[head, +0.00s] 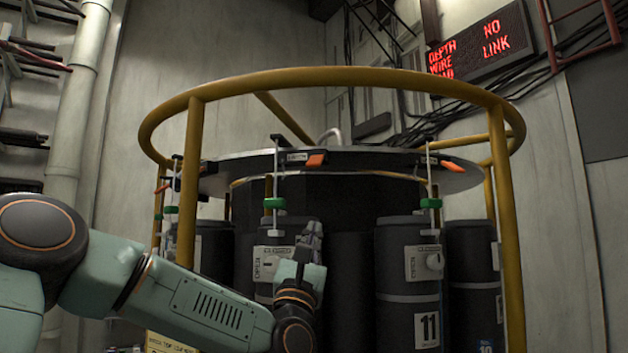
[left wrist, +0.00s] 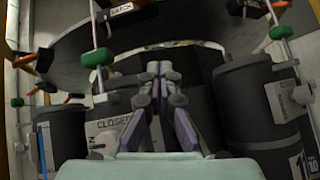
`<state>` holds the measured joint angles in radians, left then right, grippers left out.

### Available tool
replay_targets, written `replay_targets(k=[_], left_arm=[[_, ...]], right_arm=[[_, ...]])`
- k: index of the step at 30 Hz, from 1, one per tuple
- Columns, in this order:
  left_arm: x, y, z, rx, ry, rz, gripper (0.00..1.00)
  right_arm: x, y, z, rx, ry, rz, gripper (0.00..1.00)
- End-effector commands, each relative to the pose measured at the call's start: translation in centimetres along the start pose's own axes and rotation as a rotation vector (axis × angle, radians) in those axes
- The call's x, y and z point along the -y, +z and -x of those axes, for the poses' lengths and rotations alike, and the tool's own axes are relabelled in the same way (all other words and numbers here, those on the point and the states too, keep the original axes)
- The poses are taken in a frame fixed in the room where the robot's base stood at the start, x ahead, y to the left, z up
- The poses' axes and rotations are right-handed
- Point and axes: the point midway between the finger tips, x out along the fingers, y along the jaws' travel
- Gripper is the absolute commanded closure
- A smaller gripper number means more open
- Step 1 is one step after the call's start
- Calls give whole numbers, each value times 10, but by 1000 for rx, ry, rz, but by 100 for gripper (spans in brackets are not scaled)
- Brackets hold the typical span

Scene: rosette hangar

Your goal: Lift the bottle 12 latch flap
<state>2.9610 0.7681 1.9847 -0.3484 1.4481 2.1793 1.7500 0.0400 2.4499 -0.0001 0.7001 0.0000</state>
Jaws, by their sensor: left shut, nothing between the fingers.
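My left gripper (head: 312,232) is shut and empty in front of a dark bottle (head: 262,287) on the rosette. Its closed fingertips (left wrist: 160,68) point up toward the dark rim in the left wrist view. The bottle's number is hidden, but it stands left of bottle 11 (head: 410,290). Its pale panel (head: 268,262) reads OPEN; in the left wrist view the panel (left wrist: 106,130) also reads CLOSED. Above it, an orange flap (head: 316,160) sits beside a small label on the rim. I cannot tell whether the gripper touches anything. My right gripper is out of view.
A yellow ring rail (head: 330,77) with posts (head: 507,230) surrounds the rosette. A thin rod with a green piece (head: 274,203) hangs above the bottle, and another green piece (head: 431,203) is above bottle 11. A red-lettered sign (head: 480,45) hangs behind.

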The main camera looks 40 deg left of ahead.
Motion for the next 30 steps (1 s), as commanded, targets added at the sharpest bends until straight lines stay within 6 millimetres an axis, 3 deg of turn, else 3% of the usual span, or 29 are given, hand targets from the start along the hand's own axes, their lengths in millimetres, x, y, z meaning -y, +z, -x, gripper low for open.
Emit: replay_targets(k=[9, 22, 30], left_arm=[[-8, 7, -1, 41, 32, 237, 100], [-8, 7, -3, 42, 31, 246, 100], [-9, 6, -29, 44, 32, 243, 100]], right_arm=[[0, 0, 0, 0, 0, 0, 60], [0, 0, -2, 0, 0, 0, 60], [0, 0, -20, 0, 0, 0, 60]])
